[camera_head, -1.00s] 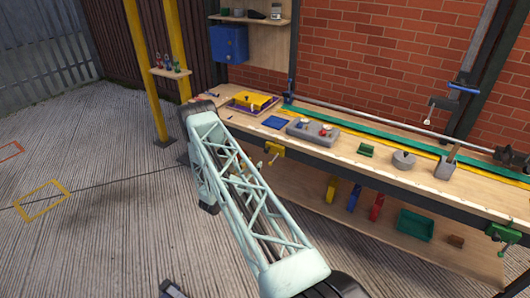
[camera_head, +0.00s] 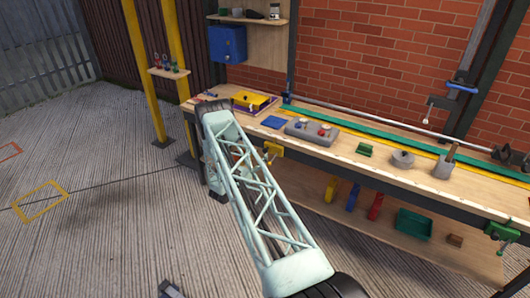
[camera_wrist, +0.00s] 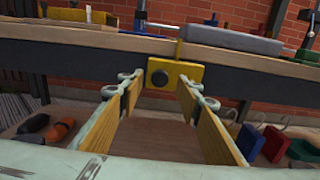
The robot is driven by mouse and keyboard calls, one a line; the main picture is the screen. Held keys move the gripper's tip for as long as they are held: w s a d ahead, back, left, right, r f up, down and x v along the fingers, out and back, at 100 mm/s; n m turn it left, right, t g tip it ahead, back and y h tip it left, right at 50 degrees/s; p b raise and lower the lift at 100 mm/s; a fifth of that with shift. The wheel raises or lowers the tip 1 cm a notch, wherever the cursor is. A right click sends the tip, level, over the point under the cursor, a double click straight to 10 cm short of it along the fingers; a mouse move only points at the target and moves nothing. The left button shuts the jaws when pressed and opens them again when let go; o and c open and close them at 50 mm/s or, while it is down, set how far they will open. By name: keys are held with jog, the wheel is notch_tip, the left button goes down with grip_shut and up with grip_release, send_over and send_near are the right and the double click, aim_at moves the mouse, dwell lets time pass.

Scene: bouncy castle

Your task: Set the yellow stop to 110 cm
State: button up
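A yellow block with a dark round knob, which looks like the yellow stop (camera_head: 273,148), sits on the front edge of the workbench (camera_head: 340,160). In the wrist view the yellow stop (camera_wrist: 190,70) is straight ahead, just beyond my fingertips, with a thin yellow upright rising from it over the bench edge. My gripper (camera_wrist: 165,92) is open, its two yellow-padded fingers spread apart with nothing visible between them. The fingers appear lower than the stop and apart from it. In the head view my arm hides most of the gripper. I cannot read any centimetre marks.
A green clamp (camera_head: 502,230) is on the bench's front edge at right. The lower shelf holds blue (camera_head: 353,197) and red (camera_head: 375,206) pieces and a green bin (camera_head: 414,223). Floor at left is open.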

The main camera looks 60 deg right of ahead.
aim_at(265, 151)
jog(key=shift+w+d, duration=0.15)
jog(key=shift+d, duration=2.8)
jog(key=shift+c, duration=0.7)
grip_shut()
